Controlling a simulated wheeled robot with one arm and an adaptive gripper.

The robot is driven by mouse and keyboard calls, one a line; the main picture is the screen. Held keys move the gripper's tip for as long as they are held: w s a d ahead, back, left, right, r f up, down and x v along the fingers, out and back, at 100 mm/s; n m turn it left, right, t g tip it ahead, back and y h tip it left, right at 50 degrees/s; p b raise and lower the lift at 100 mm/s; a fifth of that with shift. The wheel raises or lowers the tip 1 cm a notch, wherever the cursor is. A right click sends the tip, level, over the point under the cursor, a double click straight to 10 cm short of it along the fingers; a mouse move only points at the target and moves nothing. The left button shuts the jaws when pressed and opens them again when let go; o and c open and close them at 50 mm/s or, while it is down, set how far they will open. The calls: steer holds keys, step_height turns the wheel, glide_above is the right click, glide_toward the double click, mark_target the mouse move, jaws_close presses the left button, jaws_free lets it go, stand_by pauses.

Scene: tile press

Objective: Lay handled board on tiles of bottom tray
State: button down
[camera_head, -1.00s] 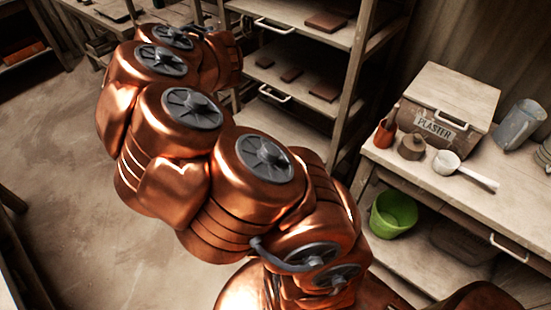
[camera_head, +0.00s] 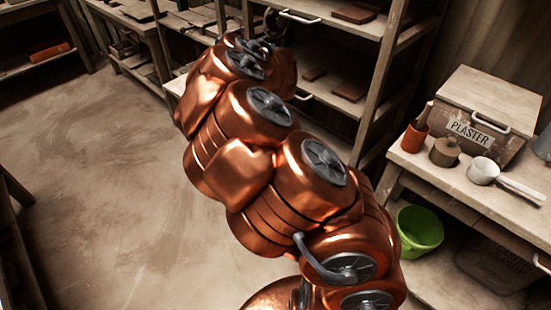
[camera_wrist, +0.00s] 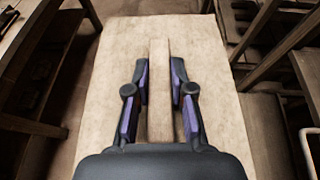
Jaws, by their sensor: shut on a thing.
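In the wrist view my gripper (camera_wrist: 160,90) is shut on the raised wooden bar handle of the handled board (camera_wrist: 110,75). The board is a wide, pale, flat sheet that reaches out under and beyond both fingers. Reddish-brown tiles (camera_head: 348,91) lie on a lower level of the wooden rack, near a pale handle (camera_head: 302,97). I cannot tell for sure whether this is the bottom tray, as my arm hides part of the rack.
An upper rack level holds a tile (camera_head: 355,11) and has another pale handle (camera_head: 300,16). At right, a bench carries a plaster box (camera_head: 485,118), an orange pot (camera_head: 414,137) and a white dipper (camera_head: 484,170). A green bucket (camera_head: 419,230) stands below. Floor at left is clear.

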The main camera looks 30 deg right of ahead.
steer(key=w+d+f+b, duration=0.3)
steer(key=f+b, duration=0.7)
steer(key=w+d+f+m+h+b, duration=0.1)
steer(key=w+d+f+b, duration=0.2)
steer(key=f+b, duration=0.65)
steer(key=w+d+f+b, duration=0.3)
steer(key=w+f+b, duration=0.1)
steer(key=f+b, duration=0.6)
steer(key=s+d+b, duration=0.2)
steer(key=s+d, duration=0.3)
steer(key=s+d+b, duration=0.2)
steer(key=s+d, duration=0.3)
steer(key=d, duration=0.1)
steer(key=shift+s+f, duration=0.2)
steer(key=shift+s+d+f+b, duration=0.2)
steer(key=shift+f+b, duration=0.4)
steer(key=shift+f, duration=0.3)
steer(key=shift+s+d+f+b, duration=0.15)
steer(key=shift+f+b, duration=0.4)
steer(key=shift+f, duration=0.35)
steer(key=shift+f, duration=0.2)
steer(key=c, duration=1)
jaws_free()
steer(key=shift+r, duration=0.1)
